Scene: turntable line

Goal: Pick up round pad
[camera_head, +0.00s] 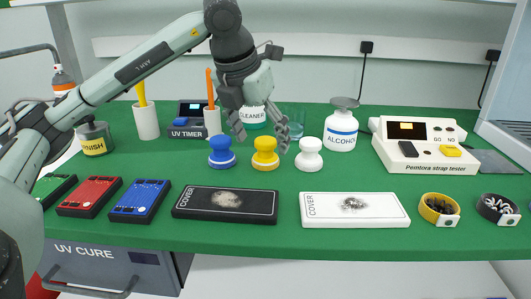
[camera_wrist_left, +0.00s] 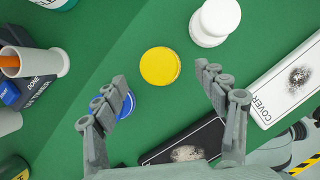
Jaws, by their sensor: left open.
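Three round pads with knobs stand in a row on the green table: a blue one (camera_head: 221,152), a yellow one (camera_head: 265,153) and a white one (camera_head: 309,154). My left gripper (camera_head: 262,138) is open and empty, above and around the yellow pad's place in the head view. In the left wrist view, the yellow pad (camera_wrist_left: 160,66) shows from above, between and beyond the open fingertips (camera_wrist_left: 165,85). The blue pad (camera_wrist_left: 126,104) is partly hidden behind the left finger there. The white pad (camera_wrist_left: 215,22) is clear at the upper right. My right gripper is not in view.
A black cover plate (camera_head: 225,204) and a white one (camera_head: 354,209) lie in front of the pads. Colored boxes (camera_head: 90,196) sit at left. An alcohol bottle (camera_head: 341,128) and strap tester (camera_head: 422,144) stand at right. A cleaner jar (camera_head: 252,115) stands behind.

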